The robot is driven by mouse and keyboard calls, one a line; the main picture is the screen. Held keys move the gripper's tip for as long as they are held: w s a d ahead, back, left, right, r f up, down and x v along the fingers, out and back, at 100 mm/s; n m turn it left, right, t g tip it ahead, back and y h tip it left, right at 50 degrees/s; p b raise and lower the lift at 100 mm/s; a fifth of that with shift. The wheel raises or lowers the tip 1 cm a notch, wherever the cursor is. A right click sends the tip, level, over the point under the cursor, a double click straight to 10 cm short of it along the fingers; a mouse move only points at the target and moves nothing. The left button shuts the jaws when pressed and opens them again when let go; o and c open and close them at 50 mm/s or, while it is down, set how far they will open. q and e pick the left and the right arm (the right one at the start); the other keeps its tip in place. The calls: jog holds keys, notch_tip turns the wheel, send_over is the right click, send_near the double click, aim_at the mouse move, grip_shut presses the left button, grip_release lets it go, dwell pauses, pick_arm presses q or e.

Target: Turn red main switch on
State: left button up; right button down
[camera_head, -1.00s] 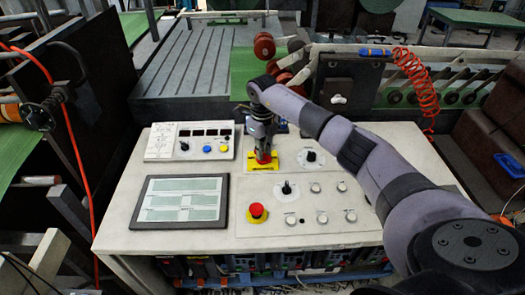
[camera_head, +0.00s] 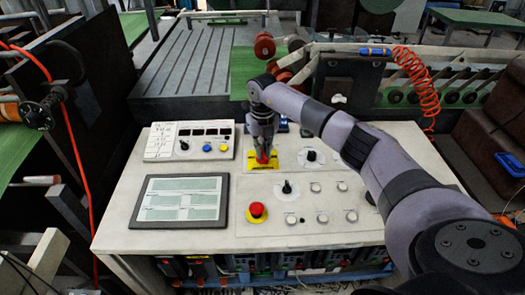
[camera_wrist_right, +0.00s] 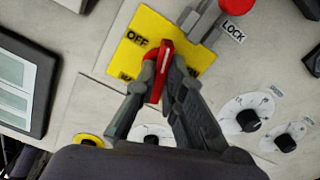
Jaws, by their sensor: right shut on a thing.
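The red main switch (camera_wrist_right: 160,72) is a red handle on a yellow plate (camera_wrist_right: 138,24) marked "OFF", seen in the right wrist view. In the head view the red switch (camera_head: 262,157) and its yellow plate (camera_head: 254,164) sit at the back middle of the control panel. My right gripper (camera_wrist_right: 162,85) is shut on the red handle, one finger on each side of it. In the head view my right gripper (camera_head: 263,150) reaches down onto the plate from above. The rest of the plate's lettering is partly hidden by the fingers. My left gripper is not in view.
A grey part with a red knob (camera_wrist_right: 236,4) and the label "LOCK" stands close beside the plate. A red emergency button (camera_head: 257,210), black rotary knobs (camera_head: 287,188), a screen (camera_head: 181,220) and a button box (camera_head: 190,153) are on the panel around it.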

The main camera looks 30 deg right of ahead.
jog(key=m, duration=0.6)
jog(key=shift+r, duration=0.1)
jog(key=m+p, duration=0.1)
jog(key=m, duration=0.5)
jog(key=shift+m, duration=0.4)
jog(key=shift+w, duration=0.1)
jog(key=c, duration=1.7)
grip_release()
notch_tip(320, 180, up, 12)
jog(key=shift+f, duration=0.1)
